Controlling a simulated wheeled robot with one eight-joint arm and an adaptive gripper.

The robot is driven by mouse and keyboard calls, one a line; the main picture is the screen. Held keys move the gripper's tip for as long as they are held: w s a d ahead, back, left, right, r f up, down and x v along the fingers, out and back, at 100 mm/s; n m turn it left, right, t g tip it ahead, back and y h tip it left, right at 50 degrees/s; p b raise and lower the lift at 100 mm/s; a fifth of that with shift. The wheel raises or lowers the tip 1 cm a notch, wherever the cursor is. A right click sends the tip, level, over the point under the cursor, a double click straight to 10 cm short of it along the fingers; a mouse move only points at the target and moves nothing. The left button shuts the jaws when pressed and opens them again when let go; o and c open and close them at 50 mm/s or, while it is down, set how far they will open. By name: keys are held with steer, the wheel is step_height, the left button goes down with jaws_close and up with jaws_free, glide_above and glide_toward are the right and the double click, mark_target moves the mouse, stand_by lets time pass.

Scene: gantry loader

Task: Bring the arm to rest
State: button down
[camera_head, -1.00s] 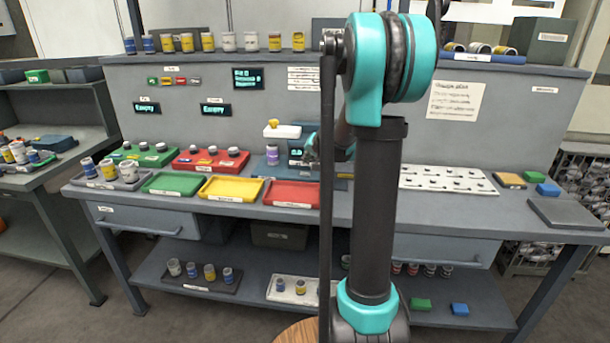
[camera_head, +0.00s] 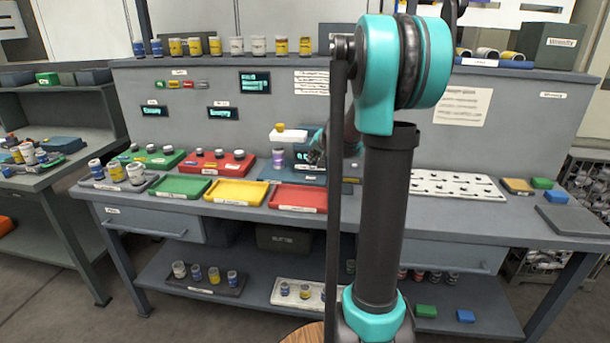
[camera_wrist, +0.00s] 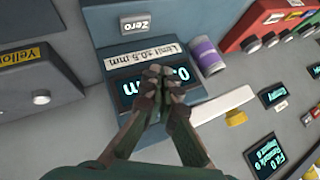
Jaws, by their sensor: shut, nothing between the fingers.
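My arm stands upright in the head view and hides part of the bench. My gripper (camera_head: 316,150) is partly hidden behind an arm link, at the middle of the bench. In the wrist view my gripper (camera_wrist: 158,72) has its fingertips together with nothing between them. The fingertips overlap a lit display (camera_wrist: 150,88) labelled "Limit ±0.5 mm". I cannot tell the distance between them. A purple and white can (camera_wrist: 208,57) stands beside the display. It also shows in the head view (camera_head: 278,158).
A white arm-like piece with a yellow part (camera_head: 289,136) sits close to my gripper. A red tray (camera_head: 297,198), yellow tray (camera_head: 236,193) and green tray (camera_head: 180,187) lie along the bench front. A white board with pegs (camera_head: 455,187) lies right of my arm.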

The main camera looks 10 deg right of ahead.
steer(key=s+a+n, duration=0.1)
steer(key=s, duration=0.2)
steer(key=s+a+f, duration=0.1)
steer(key=s+a, duration=0.1)
steer(key=s, duration=0.2)
steer(key=s+a+f+n+g, duration=0.1)
steer(key=s, duration=0.2)
steer(key=shift+s+a+f+n+h, duration=0.1)
steer(key=shift+s+a+n+h, duration=0.15)
steer(key=shift+n+h, duration=0.05)
steer(key=s, duration=0.2)
steer(key=s+a+f+n, duration=0.1)
steer(key=s, duration=0.2)
steer(key=s+f+n, duration=0.1)
steer(key=s, duration=0.2)
steer(key=shift+s+a+f+g+h, duration=0.1)
steer(key=shift+a+f+g+h, duration=0.15)
steer(key=shift+a+g+h, duration=0.05)
steer(key=s+f+n+g, duration=0.1)
steer(key=s+f, duration=0.4)
steer(key=s, duration=0.4)
steer(key=s+f+g, duration=0.2)
steer(key=s+f, duration=0.3)
steer(key=s, duration=0.5)
steer(key=shift+s+a+n+h, duration=0.15)
steer(key=shift+s+n+h, duration=0.15)
steer(key=shift+n+h, duration=0.1)
